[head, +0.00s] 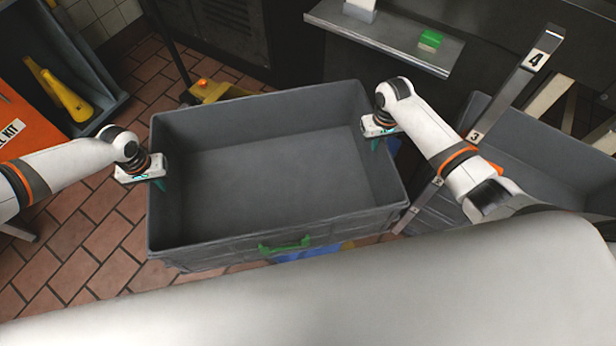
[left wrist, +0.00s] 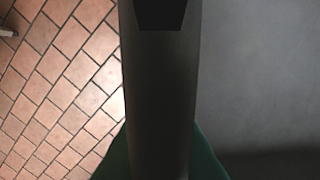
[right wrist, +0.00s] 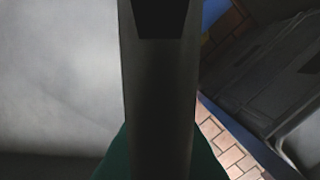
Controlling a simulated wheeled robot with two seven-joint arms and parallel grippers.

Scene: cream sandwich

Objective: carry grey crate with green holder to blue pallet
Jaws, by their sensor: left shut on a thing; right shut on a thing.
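The grey crate (head: 270,170) is in the middle of the head view, empty inside, with a green holder (head: 285,246) on its near long wall. My left gripper (head: 160,183) is shut on the crate's left short wall, and the wall runs between its fingers in the left wrist view (left wrist: 158,110). My right gripper (head: 376,143) is shut on the right short wall, which also shows in the right wrist view (right wrist: 160,110). Part of a blue surface (head: 305,253), perhaps the pallet, shows below the crate's near side. Whether the crate rests on it is hidden.
A second grey crate (head: 530,150) stands at the right beside a numbered post (head: 515,85). A shelf (head: 385,40) with a green block (head: 431,39) is at the back. A yellow object (head: 215,90) is behind the crate. Open tiled floor (head: 85,250) lies at left.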

